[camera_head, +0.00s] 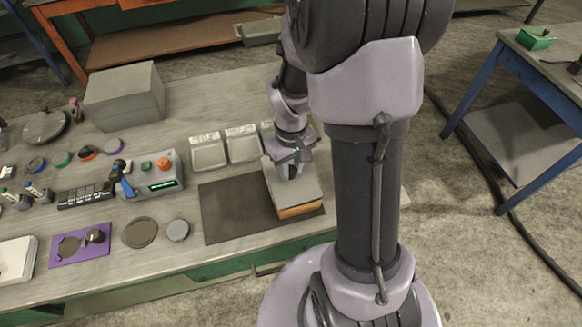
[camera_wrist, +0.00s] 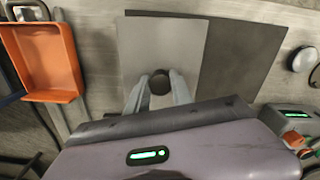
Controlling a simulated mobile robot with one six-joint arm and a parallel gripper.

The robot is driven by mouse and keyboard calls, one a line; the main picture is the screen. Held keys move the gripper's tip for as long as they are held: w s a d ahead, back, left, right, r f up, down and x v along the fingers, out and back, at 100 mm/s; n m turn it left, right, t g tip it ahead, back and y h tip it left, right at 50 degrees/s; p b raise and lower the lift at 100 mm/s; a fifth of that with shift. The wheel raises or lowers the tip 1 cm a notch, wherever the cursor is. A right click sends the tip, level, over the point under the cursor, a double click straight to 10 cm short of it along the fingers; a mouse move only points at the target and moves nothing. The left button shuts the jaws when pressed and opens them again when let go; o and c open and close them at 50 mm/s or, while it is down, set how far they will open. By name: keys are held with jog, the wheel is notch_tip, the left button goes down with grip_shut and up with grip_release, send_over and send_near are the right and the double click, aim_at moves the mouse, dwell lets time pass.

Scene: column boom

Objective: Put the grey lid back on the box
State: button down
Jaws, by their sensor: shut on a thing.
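The grey lid (camera_wrist: 136,50) is a flat, square plate with a dark round knob (camera_wrist: 159,83). My gripper (camera_wrist: 158,92) is shut on the knob, with a finger on each side. In the head view the lid (camera_head: 306,181) lies over an orange-sided box (camera_head: 300,212) at the right of a dark mat (camera_head: 228,210). The lid looks level and roughly in line with the box. I cannot tell whether it rests on the box or is slightly above it. The wrist view hides the box beneath the lid.
White bins (camera_head: 208,152) stand behind the mat. The mat's left part is bare.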

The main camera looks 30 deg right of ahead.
jog(key=shift+f, duration=0.2)
dwell(0.4)
jog(key=shift+f+b, duration=0.25)
jog(key=shift+b, duration=0.1)
jog(key=shift+f, duration=0.15)
dwell(0.7)
jog(key=c, duration=1)
grip_release()
jog(key=shift+c, duration=0.2)
jog(key=shift+o, duration=0.5)
jog(key=o, duration=0.4)
